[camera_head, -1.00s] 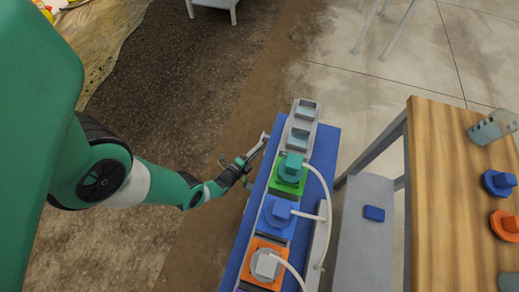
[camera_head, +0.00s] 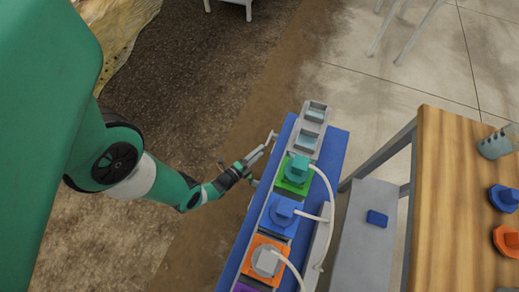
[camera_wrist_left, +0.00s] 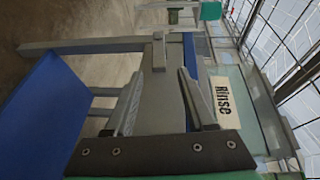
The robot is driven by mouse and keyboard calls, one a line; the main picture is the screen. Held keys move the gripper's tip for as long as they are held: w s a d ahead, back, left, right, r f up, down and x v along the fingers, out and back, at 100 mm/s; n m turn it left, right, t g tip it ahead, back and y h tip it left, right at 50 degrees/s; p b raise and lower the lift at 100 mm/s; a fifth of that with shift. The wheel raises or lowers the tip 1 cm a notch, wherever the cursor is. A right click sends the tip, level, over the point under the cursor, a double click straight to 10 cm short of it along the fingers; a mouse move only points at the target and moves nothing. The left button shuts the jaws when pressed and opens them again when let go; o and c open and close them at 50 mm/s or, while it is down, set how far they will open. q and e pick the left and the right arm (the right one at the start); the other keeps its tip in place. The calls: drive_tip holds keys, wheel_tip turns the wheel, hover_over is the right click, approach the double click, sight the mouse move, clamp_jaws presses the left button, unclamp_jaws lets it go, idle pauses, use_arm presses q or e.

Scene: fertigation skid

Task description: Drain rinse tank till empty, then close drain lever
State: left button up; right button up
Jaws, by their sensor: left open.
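The rinse tank (camera_wrist_left: 255,110) shows at the right of the left wrist view, a pale see-through wall with a white label reading "Rinse" (camera_wrist_left: 224,97). My left gripper (camera_wrist_left: 160,85) is open. Its two fingers stand on either side of a grey upright bar with a small squared end (camera_wrist_left: 158,50), perhaps the drain lever; I cannot tell whether they touch it. In the head view my left gripper (camera_head: 262,155) is at the left side of the blue skid (camera_head: 331,150), near its far end. The water level in the rinse tank cannot be read. My right gripper is out of view.
On the skid stand green (camera_head: 294,174), blue (camera_head: 281,212) and orange (camera_head: 262,262) units with white hoses. A wooden table (camera_head: 450,200) with a clear beaker (camera_head: 494,146) is at the right. A grey bench (camera_head: 357,245) holds a small blue block (camera_head: 376,218). Bare floor lies left of the skid.

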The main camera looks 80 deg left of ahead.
use_arm(q)
drive_tip(key=v, duration=0.7)
drive_tip(key=shift+p, duration=0.4)
